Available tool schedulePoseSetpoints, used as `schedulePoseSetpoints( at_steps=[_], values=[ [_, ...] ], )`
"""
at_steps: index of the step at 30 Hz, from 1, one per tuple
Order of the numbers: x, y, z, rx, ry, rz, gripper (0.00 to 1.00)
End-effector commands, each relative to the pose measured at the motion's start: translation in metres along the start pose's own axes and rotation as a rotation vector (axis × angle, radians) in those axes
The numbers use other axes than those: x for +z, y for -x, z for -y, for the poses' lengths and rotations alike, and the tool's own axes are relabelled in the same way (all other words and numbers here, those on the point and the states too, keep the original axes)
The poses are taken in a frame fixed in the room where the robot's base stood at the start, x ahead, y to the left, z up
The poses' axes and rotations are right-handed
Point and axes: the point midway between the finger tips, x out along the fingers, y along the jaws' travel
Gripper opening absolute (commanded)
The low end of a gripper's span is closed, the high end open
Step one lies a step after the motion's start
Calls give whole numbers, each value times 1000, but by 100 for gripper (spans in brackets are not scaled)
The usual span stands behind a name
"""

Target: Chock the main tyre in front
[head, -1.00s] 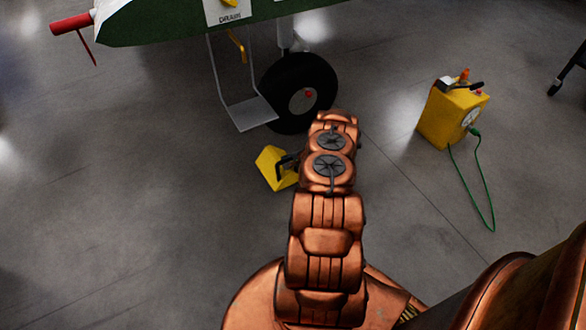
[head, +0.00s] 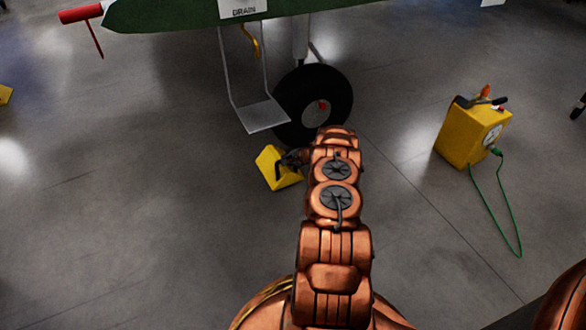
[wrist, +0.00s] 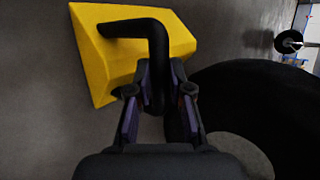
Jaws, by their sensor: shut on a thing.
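The main tyre (head: 313,104) is black with a grey hub and stands on the floor under the green body. It also fills the right of the wrist view (wrist: 270,105). A yellow wedge chock (head: 277,169) with a black bent handle is at the lower left of the tyre in the head view. In the wrist view the chock (wrist: 90,60) lies ahead of my gripper (wrist: 158,95), whose fingers are shut on the black handle. In the head view my gripper (head: 292,158) is partly hidden by my arm. I cannot tell whether the chock touches the tyre or floor.
A metal step (head: 255,117) hangs beside the tyre, above the chock. A yellow cart-like box (head: 470,135) with a green cable (head: 497,215) stands on the right. A red tube (head: 80,14) sticks out at top left.

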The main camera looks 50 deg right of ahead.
Motion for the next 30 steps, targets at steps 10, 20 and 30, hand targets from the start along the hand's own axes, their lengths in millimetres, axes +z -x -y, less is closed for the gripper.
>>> schedulePoseSetpoints(
  at_steps=[10, 20, 30],
  values=[
    [-10, -33, 20, -3, 5, 0, 0],
    [-16, -53, 37, -1, 2, 3, 0],
    [-18, -58, 47, 0, 0, -1, 0]
  ],
)
